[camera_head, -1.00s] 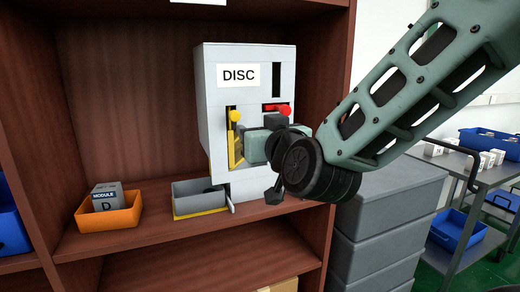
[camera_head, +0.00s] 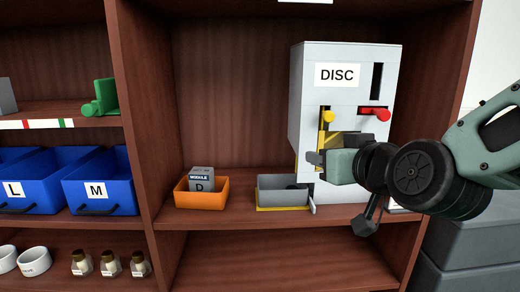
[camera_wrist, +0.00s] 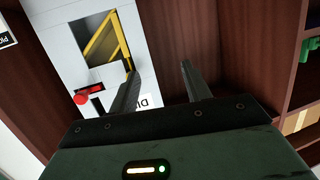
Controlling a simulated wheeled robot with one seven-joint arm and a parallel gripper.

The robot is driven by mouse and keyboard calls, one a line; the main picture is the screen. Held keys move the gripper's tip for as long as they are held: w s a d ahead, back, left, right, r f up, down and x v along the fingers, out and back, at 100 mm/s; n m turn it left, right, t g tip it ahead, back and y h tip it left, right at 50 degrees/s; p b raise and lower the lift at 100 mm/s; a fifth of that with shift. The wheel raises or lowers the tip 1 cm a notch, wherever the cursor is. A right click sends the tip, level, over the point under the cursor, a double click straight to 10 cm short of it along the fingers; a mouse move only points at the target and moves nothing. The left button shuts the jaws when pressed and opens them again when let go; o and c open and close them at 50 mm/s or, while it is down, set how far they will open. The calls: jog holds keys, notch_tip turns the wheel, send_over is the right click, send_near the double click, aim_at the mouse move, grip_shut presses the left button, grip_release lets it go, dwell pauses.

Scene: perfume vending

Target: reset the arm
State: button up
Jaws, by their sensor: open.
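My gripper (camera_head: 316,159) is in front of the lower part of the grey DISC machine (camera_head: 310,110), pointing left in the head view. In the wrist view its two fingers (camera_wrist: 158,85) stand apart with nothing between them. Beyond them are the machine's white front (camera_wrist: 140,60) and the brown cabinet wall. The machine has a yellow knob (camera_head: 328,117) and a red-knobbed lever (camera_head: 375,113), which also shows in the wrist view (camera_wrist: 84,97). My arm hides part of the machine's lower front.
A grey tray (camera_head: 285,182) sits at the machine's lower left. An orange bin (camera_head: 178,197) with a grey MODULE D box (camera_head: 201,176) stands further left. Blue bins (camera_head: 40,190) and small bottles (camera_head: 110,263) fill the left shelves. Grey crates (camera_head: 445,250) stand at lower right.

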jog(key=s+a+f+n+g+y+p, duration=0.2)
jog(key=s+a+f+g, duration=0.1)
jog(key=s+a+g, duration=0.25)
jog(key=s+d+f+n+g+h+p, duration=0.1)
jog(key=s+g, duration=0.3)
jog(key=s, duration=0.5)
jog(key=s+d+f+n+g+h+p, duration=0.2)
jog(key=s+d+f+g+h+p, duration=0.1)
jog(key=s, duration=0.6)
jog(key=shift+d+f+g+h+p, duration=0.4)
jog(key=shift+f+g+p, duration=0.15)
jog(key=shift+g, duration=0.6)
